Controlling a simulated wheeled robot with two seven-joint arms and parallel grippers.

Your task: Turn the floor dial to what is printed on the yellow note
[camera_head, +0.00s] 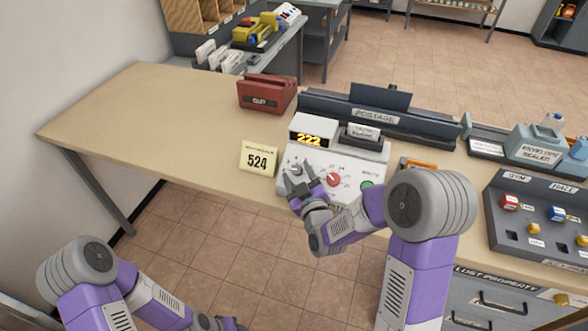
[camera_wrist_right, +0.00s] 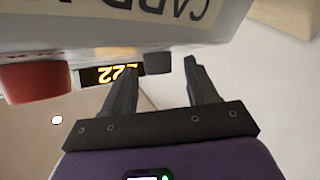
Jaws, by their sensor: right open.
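The machine's front carries a red knob (camera_head: 333,180), also in the right wrist view (camera_wrist_right: 36,80), and a dark grey knob (camera_wrist_right: 157,62). The labels are too small to tell which is the floor dial. My right gripper (camera_head: 301,184) is open and empty, its fingers (camera_wrist_right: 160,82) just short of the grey knob. My left gripper (camera_head: 226,323) is low, partly cut off.
A green button (camera_head: 367,184) is on the machine's right side. A red box (camera_head: 266,93) and a dark postage rack (camera_head: 372,118) stand behind. A dark key panel (camera_head: 540,210) is at right. The table's left part (camera_head: 140,115) is clear.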

